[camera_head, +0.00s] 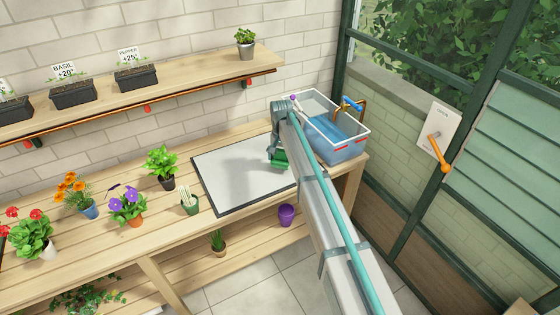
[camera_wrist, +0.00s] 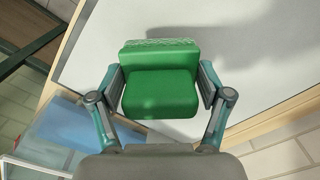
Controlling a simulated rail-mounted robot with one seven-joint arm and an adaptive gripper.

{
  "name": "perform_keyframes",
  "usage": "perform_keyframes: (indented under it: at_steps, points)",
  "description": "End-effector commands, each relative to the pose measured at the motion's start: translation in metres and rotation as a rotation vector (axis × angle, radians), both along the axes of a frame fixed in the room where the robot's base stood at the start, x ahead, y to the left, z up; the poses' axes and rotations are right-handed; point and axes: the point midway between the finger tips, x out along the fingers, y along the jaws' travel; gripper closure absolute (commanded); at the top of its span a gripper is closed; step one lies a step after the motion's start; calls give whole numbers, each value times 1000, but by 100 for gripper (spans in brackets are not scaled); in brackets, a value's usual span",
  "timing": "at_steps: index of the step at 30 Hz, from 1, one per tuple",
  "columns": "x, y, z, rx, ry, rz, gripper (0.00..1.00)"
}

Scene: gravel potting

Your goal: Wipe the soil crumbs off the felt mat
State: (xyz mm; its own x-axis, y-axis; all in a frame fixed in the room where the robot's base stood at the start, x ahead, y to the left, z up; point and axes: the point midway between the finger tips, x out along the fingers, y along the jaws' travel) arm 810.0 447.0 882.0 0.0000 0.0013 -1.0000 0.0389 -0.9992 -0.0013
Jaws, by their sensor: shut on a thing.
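The felt mat (camera_head: 238,172) is a light grey rectangle with a dark border on the potting bench. My gripper (camera_head: 279,158) is over the mat's right part, near the sink. It is shut on a green sponge or brush block (camera_wrist: 160,78), held between both fingers in the wrist view. The block (camera_head: 279,161) also shows low over the mat in the head view. I cannot tell whether it touches the mat. The mat (camera_wrist: 255,50) shows pale and plain around the block in the wrist view. I cannot make out soil crumbs in either view; my arm hides the mat's right edge.
A water-filled basin (camera_head: 335,135) with a blue tap stands right of the mat. A small pot with white sticks (camera_head: 189,203) stands just left of the mat. Flowering pots, including a purple one (camera_head: 128,207), line the bench's left. A shelf (camera_head: 190,75) runs above.

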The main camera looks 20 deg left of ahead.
Motion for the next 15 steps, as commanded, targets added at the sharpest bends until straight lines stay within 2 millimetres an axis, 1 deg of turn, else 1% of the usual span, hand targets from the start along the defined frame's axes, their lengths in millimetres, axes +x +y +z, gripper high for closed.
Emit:
perform_keyframes:
  at_steps: [1,3,15]
  points:
    - [0,-1,6,0,0,-1,55]
    - [1,-2,13,0,0,-2,55]
    - [4,-7,48,-1,0,-9,55]
